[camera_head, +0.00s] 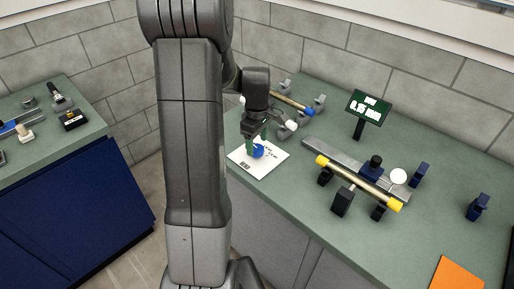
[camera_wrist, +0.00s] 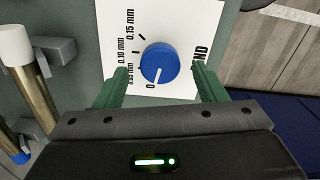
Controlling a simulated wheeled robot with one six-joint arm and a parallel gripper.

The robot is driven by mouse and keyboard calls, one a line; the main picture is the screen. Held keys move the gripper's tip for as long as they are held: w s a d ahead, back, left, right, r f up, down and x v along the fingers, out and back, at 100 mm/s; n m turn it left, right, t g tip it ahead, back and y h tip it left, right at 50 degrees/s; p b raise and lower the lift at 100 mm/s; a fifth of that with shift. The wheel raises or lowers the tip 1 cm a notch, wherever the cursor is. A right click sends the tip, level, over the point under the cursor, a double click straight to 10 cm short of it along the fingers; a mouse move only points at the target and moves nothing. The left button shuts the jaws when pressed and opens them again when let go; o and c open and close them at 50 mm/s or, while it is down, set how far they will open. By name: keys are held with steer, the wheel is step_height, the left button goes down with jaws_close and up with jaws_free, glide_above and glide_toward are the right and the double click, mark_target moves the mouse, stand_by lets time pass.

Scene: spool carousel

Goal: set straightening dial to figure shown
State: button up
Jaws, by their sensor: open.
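The straightening dial is a blue round knob (camera_wrist: 160,62) on a white plate (camera_wrist: 183,88) printed with 0, 0.05 mm, 0.10 mm, 0.15 mm and the end of a word, "END". The knob's white mark points to 0. In the head view the knob (camera_head: 258,152) and plate (camera_head: 270,166) lie near the bench's front edge. My gripper (camera_wrist: 161,72) is open, its green fingers on either side of the knob with gaps on both sides. A dark display (camera_head: 368,104) stands on the bench with green-white figures that appear to read 0.15; its small text is hard to read.
A brass rod with yellow ends (camera_head: 340,174) rests on dark supports right of the plate, by a white round disc (camera_head: 398,176). Another rod (camera_head: 292,103) lies behind my gripper. An orange sheet (camera_head: 458,275) is at front right. A second bench (camera_head: 92,128) stands at left.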

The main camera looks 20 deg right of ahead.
mark_target(257, 148)
steer(key=shift+f, duration=1.9)
steer(key=c, duration=1)
